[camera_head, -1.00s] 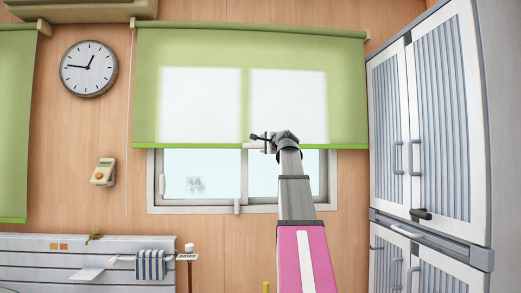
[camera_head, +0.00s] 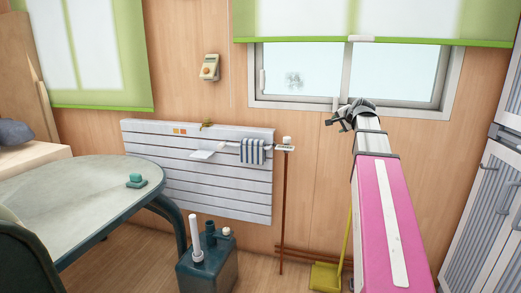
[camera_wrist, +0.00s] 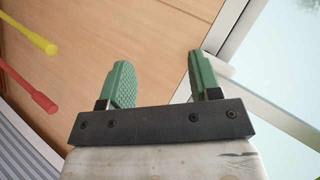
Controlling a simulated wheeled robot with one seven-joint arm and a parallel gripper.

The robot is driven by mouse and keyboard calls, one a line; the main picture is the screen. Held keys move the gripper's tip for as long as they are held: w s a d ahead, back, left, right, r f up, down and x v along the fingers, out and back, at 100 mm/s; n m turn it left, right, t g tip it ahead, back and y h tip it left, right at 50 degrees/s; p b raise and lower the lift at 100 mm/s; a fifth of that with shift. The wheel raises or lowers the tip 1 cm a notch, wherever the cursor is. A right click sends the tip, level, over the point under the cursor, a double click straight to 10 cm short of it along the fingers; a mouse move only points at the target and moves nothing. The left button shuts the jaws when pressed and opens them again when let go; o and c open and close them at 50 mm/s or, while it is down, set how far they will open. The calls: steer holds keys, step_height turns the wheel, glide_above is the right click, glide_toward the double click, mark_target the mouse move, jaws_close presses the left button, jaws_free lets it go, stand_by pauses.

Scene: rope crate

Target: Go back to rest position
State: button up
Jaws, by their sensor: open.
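My gripper (camera_head: 334,119) is raised at the end of my pink and grey arm, in front of the wooden wall just below the window's lower left part. In the wrist view its two green-padded fingers (camera_wrist: 158,82) stand wide apart with nothing between them. The wall and the white window frame show beyond the fingers.
A window (camera_head: 350,75) with a green blind is behind my arm. A white slatted panel (camera_head: 150,170) with a striped towel (camera_head: 252,151) is on the wall. A table (camera_head: 90,190) stands left, a dark green container (camera_head: 207,272) on the floor, and a tall cabinet (camera_head: 490,200) right.

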steer(key=s+a+f+n+g, duration=0.2)
steer(key=s+a+f, duration=0.1)
steer(key=f, duration=0.6)
steer(key=s+a+f+n+g, duration=0.1)
steer(key=s+a+f+g, duration=0.15)
steer(key=f, duration=0.65)
steer(key=s+a+f+n+g, duration=0.15)
steer(key=s+a+f, duration=0.25)
steer(key=f, duration=0.5)
steer(key=s+a+f+n+g+h, duration=0.1)
steer(key=s+a+f+n+g, duration=0.1)
steer(key=s+f, duration=0.7)
steer(key=s+a+f+n+g+h, duration=0.1)
steer(key=s+a+f+n+g, duration=0.2)
steer(key=s+f, duration=0.6)
steer(key=shift+s+a+f+n+g, duration=0.15)
steer(key=shift+a+f+n+g, duration=0.2)
steer(key=shift+f+n, duration=0.5)
